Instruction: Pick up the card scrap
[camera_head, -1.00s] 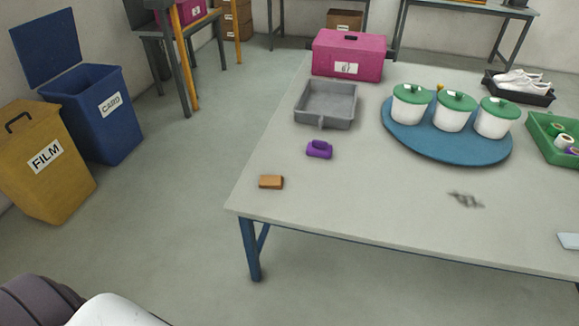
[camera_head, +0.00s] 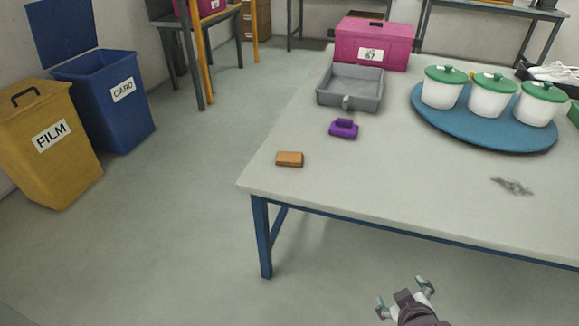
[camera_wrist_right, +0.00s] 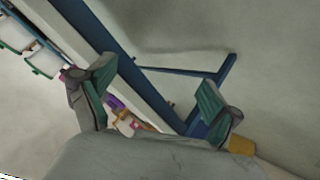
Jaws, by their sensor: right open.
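A small brown block-like piece (camera_head: 289,159), which looks like the card scrap, lies flat near the left front corner of the table (camera_head: 400,190). My right gripper (camera_head: 405,297) is at the bottom of the head view, in front of the table edge and apart from the brown piece. Its two fingers are spread and nothing is between them. In the right wrist view the open fingers (camera_wrist_right: 152,95) frame the floor and blue table frame; I cannot clearly make out the scrap there. My left gripper is not in view.
A purple object (camera_head: 344,129), a grey tray (camera_head: 350,87) and a pink box (camera_head: 374,43) stand behind the brown piece. A blue round mat (camera_head: 470,126) holds lidded white pots. A dark smudge (camera_head: 512,186) lies at right. Blue CARD (camera_head: 105,98) and yellow FILM (camera_head: 45,150) bins stand left.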

